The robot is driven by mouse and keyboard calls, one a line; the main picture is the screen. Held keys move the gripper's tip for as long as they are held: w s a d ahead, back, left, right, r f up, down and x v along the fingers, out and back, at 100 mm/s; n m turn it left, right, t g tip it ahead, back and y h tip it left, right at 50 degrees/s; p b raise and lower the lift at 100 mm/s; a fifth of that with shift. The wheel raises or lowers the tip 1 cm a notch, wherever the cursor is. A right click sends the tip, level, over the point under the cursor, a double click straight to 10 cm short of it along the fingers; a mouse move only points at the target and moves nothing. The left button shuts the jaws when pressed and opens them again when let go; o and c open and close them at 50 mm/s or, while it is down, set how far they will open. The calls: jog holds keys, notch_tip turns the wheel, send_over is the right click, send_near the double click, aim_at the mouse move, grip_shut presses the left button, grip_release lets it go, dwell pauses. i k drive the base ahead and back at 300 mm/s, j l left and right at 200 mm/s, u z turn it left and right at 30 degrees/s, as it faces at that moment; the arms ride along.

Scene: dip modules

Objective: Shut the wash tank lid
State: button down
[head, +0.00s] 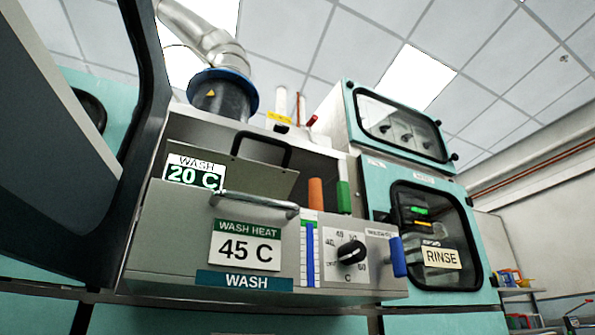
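The wash tank (170,235) is a grey metal box with a WASH label (245,281) on its front. A grey-olive panel with a black handle (265,143), which looks like the lid (255,178), shows above the tank's front edge. It appears raised and tilted; its hinge and the tank opening are hidden from this low angle. A metal bar handle (255,204) runs along the tank's upper front. My gripper does not show.
A WASH 20 C display (194,172) stands at the tank's left. A heat knob (351,252) and a blue lever (398,257) are at the front right. An orange post (316,193) and a green post (343,197) rise behind. The rinse cabinet (478,257) is beside it. Large dark panels fill the left.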

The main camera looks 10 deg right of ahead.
aim_at(248, 176)
jog(key=l, duration=0.65)
jog(key=i+l, duration=0.15)
jog(key=l, duration=0.5)
jog(key=u, duration=0.05)
